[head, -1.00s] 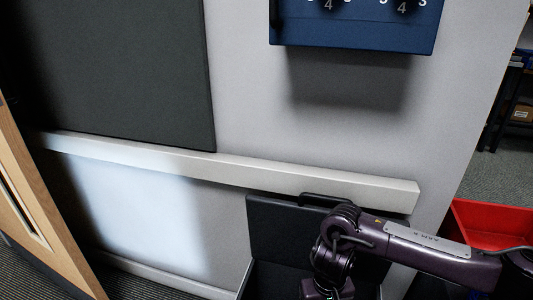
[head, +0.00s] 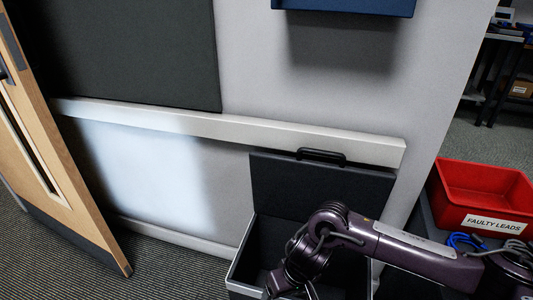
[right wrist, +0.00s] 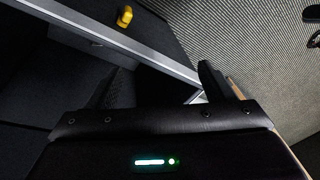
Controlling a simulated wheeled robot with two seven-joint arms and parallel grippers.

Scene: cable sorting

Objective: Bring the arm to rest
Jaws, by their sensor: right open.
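My right arm (head: 400,248) comes in from the right in the head view and bends down over an open dark case (head: 238,280). Its fingertips are hidden in the head view. In the right wrist view my right gripper (right wrist: 160,84) is open, its two dark fingers well apart with nothing between them. The case's rim (right wrist: 130,38) runs diagonally beyond the fingers there. My left arm and gripper are not in view.
The case's raised lid (head: 320,186) leans near a pale wall rail (head: 230,127). A red bin (head: 480,223) labelled FAULTY LEADS stands at right, with a blue cable (head: 465,241) beside it. A wooden door (head: 60,150) is at left. A small yellow object (right wrist: 125,17) lies beyond the rim.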

